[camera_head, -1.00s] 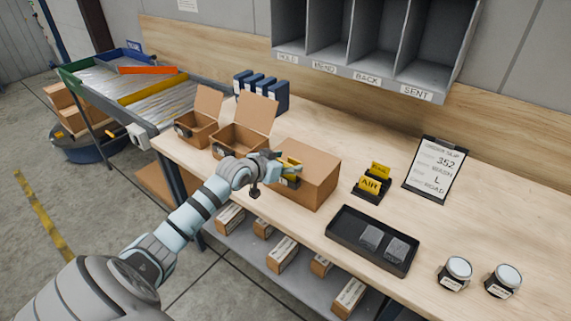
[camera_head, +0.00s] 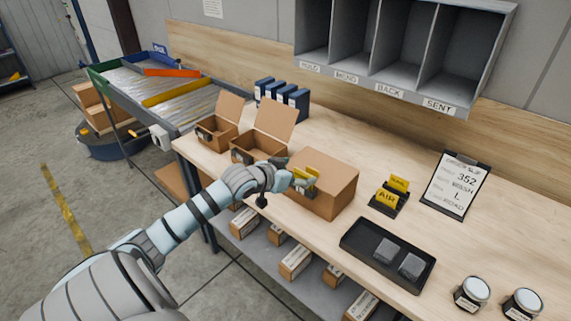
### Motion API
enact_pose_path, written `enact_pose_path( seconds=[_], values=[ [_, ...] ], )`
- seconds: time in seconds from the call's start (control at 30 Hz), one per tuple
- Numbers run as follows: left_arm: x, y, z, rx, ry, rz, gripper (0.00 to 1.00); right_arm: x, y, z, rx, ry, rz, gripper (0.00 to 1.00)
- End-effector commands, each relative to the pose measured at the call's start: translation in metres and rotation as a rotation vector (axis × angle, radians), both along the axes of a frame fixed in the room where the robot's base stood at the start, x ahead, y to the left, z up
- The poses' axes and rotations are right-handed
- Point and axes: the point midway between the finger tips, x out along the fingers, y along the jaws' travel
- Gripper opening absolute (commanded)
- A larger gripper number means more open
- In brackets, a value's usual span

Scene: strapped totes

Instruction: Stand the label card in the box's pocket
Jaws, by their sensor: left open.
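A yellow label card (camera_head: 308,176) stands at the left face of the closed brown box (camera_head: 332,187), in a dark pocket (camera_head: 303,191). The card looks upright; its lower part is hidden by the pocket. My left gripper (camera_head: 283,174) is open just left of the card, with a small gap seeming to lie between them. Its fingers are small and partly hidden by the wrist. My right gripper is not in view.
A black holder (camera_head: 379,209) bears more yellow cards, one reading AIR. A black tray (camera_head: 356,251) with two grey blocks, a clipboard (camera_head: 456,184) and two jars stand right. Open boxes (camera_head: 262,150) stand behind my gripper.

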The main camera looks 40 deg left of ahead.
Motion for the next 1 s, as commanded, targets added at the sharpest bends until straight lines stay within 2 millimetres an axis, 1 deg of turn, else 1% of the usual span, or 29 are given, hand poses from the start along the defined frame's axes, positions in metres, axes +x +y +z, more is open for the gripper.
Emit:
enact_pose_path(
  seconds=[0.03, 0.07, 0.1, 0.17, 0.2, 0.3, 0.4, 0.57, 0.63, 0.67, 0.73, 0.77, 0.8, 0.83, 0.87, 0.9, 0.93, 0.97, 1.0],
  values=[
    [-0.014, 0.000, 0.010, 0.011, 0.007, -0.006, 0.75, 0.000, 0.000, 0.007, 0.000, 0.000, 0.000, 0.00],
    [-0.022, -0.002, 0.015, 0.011, 0.009, -0.011, 0.75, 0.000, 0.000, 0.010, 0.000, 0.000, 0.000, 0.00],
    [-0.033, 0.000, 0.021, 0.017, 0.010, -0.005, 0.75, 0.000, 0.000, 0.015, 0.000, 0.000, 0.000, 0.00],
    [-0.047, -0.004, 0.029, 0.012, 0.011, -0.013, 0.75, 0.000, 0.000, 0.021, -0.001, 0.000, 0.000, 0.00],
    [-0.053, -0.002, 0.035, 0.013, 0.010, -0.005, 0.75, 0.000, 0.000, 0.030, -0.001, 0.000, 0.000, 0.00],
    [-0.064, -0.002, 0.041, 0.009, 0.005, -0.002, 0.75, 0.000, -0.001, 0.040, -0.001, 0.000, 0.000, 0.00],
    [-0.070, -0.004, 0.041, 0.002, 0.004, -0.006, 0.75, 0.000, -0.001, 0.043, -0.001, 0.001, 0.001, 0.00],
    [-0.070, -0.004, 0.039, -0.001, 0.001, -0.005, 0.75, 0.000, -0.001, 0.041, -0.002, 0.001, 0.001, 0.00],
    [-0.070, -0.001, 0.035, 0.000, 0.004, 0.003, 0.75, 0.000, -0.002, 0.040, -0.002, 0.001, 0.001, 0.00],
    [-0.071, 0.004, 0.030, 0.002, 0.008, 0.016, 0.75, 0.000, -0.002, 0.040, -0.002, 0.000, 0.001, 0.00],
    [-0.077, 0.027, 0.002, 0.017, 0.033, 0.069, 0.75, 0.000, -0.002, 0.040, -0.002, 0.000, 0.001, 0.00],
    [-0.083, 0.040, -0.018, 0.028, 0.053, 0.100, 0.75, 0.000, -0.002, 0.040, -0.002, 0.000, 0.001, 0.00],
    [-0.096, 0.058, -0.053, 0.045, 0.094, 0.148, 0.75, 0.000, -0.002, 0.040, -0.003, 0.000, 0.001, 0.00],
    [-0.109, 0.070, -0.084, 0.058, 0.134, 0.183, 0.75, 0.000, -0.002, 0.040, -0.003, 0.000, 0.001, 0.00],
    [-0.128, 0.079, -0.119, 0.073, 0.185, 0.214, 0.75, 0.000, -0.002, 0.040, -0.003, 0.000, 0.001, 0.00],
    [-0.158, 0.084, -0.168, 0.090, 0.266, 0.245, 0.75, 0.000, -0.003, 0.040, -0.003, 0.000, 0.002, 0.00],
    [-0.183, 0.081, -0.205, 0.101, 0.332, 0.259, 0.75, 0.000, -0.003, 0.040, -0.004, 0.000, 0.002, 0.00],
    [-0.211, 0.073, -0.241, 0.109, 0.402, 0.263, 0.75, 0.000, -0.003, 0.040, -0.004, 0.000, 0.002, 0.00],
    [-0.249, 0.055, -0.286, 0.114, 0.496, 0.257, 0.75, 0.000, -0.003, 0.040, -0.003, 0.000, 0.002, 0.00]
  ],
)
